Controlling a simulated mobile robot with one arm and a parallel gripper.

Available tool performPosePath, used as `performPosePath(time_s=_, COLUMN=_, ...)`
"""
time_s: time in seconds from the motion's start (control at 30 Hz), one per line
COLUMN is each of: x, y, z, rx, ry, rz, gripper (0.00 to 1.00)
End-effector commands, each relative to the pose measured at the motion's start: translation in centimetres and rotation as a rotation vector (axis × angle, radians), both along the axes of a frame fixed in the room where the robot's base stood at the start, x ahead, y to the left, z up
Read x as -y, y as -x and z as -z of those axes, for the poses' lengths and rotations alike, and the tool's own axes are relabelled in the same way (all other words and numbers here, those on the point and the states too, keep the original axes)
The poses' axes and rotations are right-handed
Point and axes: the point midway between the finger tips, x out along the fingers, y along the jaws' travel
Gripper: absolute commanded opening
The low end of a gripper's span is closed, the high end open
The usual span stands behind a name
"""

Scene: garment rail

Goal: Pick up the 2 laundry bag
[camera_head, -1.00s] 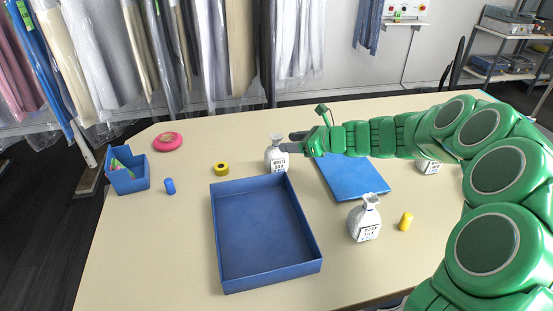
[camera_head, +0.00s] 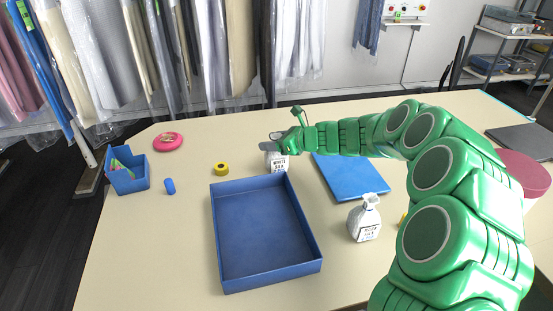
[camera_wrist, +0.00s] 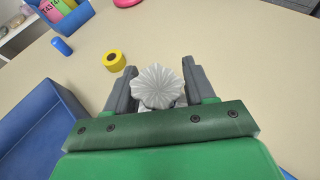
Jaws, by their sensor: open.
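A white laundry bag (camera_head: 277,162) with a gathered top and a printed label stands upright behind the blue tray. My gripper (camera_head: 270,143) is over its top and hides part of it. In the wrist view the bag's pleated top (camera_wrist: 159,87) sits between the two open fingers of my gripper (camera_wrist: 160,68), and I cannot tell if they touch it. A second white laundry bag (camera_head: 364,220) with a label stands upright right of the tray, apart from my gripper.
An empty blue tray (camera_head: 217,235) lies at the front. A blue flat panel (camera_head: 350,178) lies right of the bag. A yellow tape roll (camera_head: 221,169), blue cylinder (camera_head: 169,186), blue bin (camera_head: 127,173) and pink ring (camera_head: 168,140) are at left. A dark red round thing (camera_head: 525,175) is at right.

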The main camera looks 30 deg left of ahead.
Motion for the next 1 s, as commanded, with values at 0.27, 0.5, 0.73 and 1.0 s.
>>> performPosePath(time_s=0.27, x=-0.11, y=-0.02, z=-0.01, rx=0.0, ry=-0.001, rz=0.001, gripper=0.46)
performPosePath(time_s=0.5, x=-0.11, y=-0.01, z=-0.01, rx=0.0, ry=-0.001, rz=0.001, gripper=0.1)
performPosePath(time_s=0.73, x=-0.1, y=-0.01, z=-0.01, rx=0.0, ry=-0.001, rz=0.001, gripper=0.0)
performPosePath(time_s=1.0, x=-0.1, y=-0.02, z=-0.12, rx=0.0, ry=-0.001, rz=0.001, gripper=0.0)
